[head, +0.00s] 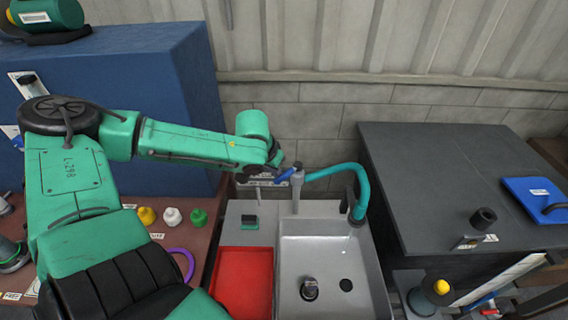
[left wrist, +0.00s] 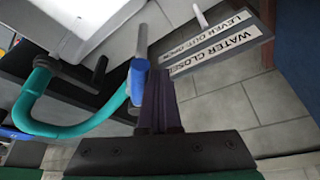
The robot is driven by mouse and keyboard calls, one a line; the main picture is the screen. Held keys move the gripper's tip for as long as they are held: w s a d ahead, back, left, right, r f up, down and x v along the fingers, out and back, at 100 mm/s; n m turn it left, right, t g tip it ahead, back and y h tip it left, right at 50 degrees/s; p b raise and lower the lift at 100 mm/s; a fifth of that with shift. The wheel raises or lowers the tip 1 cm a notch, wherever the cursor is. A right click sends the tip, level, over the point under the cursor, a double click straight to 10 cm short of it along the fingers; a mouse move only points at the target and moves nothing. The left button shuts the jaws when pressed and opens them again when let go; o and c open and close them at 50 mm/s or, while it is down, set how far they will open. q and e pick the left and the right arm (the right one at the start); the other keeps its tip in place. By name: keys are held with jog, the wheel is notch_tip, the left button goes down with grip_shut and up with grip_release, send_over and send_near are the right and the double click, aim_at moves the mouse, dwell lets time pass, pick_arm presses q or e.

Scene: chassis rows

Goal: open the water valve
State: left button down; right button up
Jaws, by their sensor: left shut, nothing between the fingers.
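The water valve's blue lever (head: 289,172) sits by the top of the grey post (head: 297,190) behind the sink. It also shows in the left wrist view (left wrist: 138,82). A sign (left wrist: 222,45) there reads "water closed" and "lever out open". My left gripper (head: 280,165) is at the lever's left end in the head view. In the left wrist view its dark fingers (left wrist: 158,95) are shut and empty, right beside the blue lever; I cannot tell if they touch it. My right gripper is not in view.
A teal hose (head: 345,172) curves from the post over the grey sink (head: 320,255). A red tray (head: 243,280) lies left of the basin. A dark cabinet (head: 440,170) stands to the right, a blue box (head: 130,90) to the left. The wall is close behind.

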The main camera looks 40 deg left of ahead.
pick_arm(q)
jog(key=shift+s+d, duration=0.2)
jog(key=shift+s+d+f, duration=0.1)
jog(key=shift+d, duration=0.55)
notch_tip(320, 180, up, 8)
jog(key=p, duration=0.6)
jog(key=shift+f, duration=0.35)
dwell(0.5)
